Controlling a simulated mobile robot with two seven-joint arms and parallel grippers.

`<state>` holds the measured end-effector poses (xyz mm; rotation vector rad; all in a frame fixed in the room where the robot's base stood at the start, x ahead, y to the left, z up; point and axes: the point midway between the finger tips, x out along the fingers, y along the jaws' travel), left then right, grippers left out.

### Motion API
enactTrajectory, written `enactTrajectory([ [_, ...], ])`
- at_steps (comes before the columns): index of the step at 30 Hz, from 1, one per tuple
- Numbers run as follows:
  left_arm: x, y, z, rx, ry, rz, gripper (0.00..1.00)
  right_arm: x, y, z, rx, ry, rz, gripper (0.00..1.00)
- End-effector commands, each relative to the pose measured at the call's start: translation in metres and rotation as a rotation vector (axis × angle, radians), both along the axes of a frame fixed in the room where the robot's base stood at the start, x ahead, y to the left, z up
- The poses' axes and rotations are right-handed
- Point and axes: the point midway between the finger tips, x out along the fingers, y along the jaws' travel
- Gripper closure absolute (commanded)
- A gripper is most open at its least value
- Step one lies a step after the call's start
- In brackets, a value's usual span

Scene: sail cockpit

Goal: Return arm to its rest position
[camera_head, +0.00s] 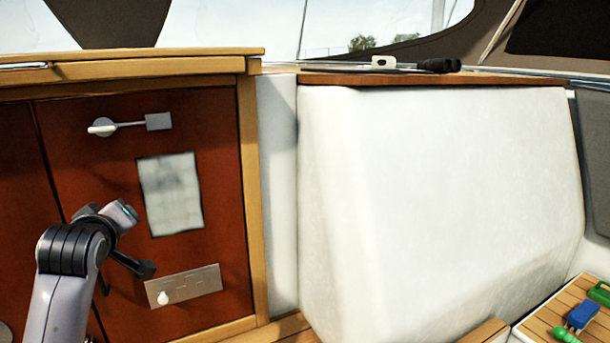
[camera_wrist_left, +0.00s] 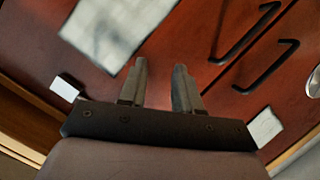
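My left arm (camera_head: 75,250) rises from the lower left of the head view, bent at the wrist in front of a red-brown wooden cabinet front (camera_head: 215,130). In the left wrist view my left gripper (camera_wrist_left: 159,68) has its two grey fingers apart with nothing between them. The cabinet front lies beyond the fingertips. Two black bar handles (camera_wrist_left: 245,35) (camera_wrist_left: 268,67) show to the right of the fingers, apart from them. In the head view the arm covers part of the cabinet, and the fingers are hard to make out. My right arm and gripper are not in view.
A pale sheet (camera_head: 172,195), a lever with a plate (camera_head: 158,121) and a lower metal plate with a knob (camera_head: 200,281) are on the cabinet. A bulky white panel (camera_head: 430,200) stands right. Coloured tools, including a blue one (camera_head: 582,315), lie on slats at lower right.

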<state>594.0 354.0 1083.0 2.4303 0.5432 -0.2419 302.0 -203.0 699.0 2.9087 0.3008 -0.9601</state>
Motion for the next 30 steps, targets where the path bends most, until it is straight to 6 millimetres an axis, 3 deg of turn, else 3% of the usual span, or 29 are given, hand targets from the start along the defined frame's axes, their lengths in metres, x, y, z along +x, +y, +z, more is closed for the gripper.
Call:
enactTrajectory([
  [1, -0.003, -0.008, -0.031, 0.046, 0.045, -0.042, 0.67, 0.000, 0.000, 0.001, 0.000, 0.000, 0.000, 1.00],
  [8, -0.033, -0.044, -0.144, 0.232, 0.175, -0.244, 0.67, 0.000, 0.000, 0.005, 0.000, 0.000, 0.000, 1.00],
  [14, -0.086, -0.077, -0.233, 0.355, 0.262, -0.424, 0.67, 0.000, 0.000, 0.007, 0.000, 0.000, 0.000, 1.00],
  [18, -0.136, -0.100, -0.286, 0.420, 0.309, -0.545, 0.67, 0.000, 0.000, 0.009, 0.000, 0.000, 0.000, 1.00],
  [24, -0.217, -0.129, -0.341, 0.486, 0.351, -0.697, 0.67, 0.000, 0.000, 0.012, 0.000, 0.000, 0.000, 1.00],
  [30, -0.275, -0.147, -0.365, 0.520, 0.366, -0.784, 0.67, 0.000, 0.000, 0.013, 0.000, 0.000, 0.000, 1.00],
])
